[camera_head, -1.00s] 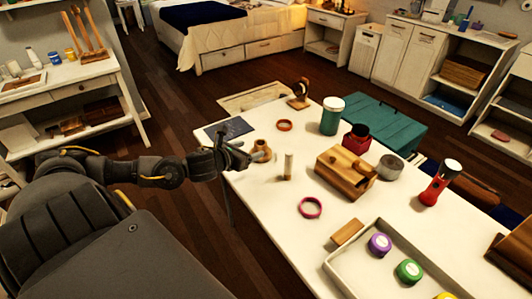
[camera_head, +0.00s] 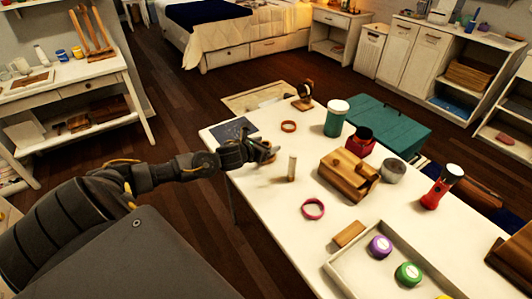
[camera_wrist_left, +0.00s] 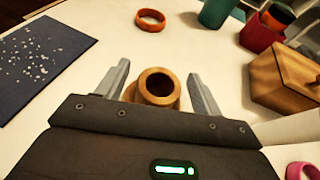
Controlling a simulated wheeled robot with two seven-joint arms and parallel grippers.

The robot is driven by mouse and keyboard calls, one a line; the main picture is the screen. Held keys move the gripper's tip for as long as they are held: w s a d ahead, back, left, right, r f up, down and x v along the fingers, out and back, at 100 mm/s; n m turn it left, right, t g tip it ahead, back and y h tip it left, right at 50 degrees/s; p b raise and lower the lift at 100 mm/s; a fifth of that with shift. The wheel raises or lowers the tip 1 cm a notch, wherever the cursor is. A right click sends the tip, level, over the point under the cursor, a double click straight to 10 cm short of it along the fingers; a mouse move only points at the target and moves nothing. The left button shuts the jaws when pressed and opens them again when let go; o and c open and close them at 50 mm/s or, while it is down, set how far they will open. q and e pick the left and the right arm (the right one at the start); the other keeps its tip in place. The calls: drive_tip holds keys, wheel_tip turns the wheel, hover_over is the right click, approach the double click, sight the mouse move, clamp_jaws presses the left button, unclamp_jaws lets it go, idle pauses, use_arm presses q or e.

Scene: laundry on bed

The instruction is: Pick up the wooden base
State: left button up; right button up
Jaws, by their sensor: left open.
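The wooden base (camera_wrist_left: 160,102) is a small light-brown piece with a round hole in its top, standing upright on the white table. In the left wrist view it sits between the two grey fingers of my left gripper (camera_wrist_left: 158,72), with a visible gap at each side. In the head view my left gripper (camera_head: 264,149) reaches in over the left edge of the table and mostly hides the base. The gripper is open and holds nothing. My right gripper is not in view.
Near the gripper are a dark speckled sheet (camera_head: 233,130), an orange ring (camera_head: 289,126) and a small upright cylinder (camera_head: 292,169).

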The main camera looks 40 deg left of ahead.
use_arm(q)
drive_tip(key=c, duration=1.1)
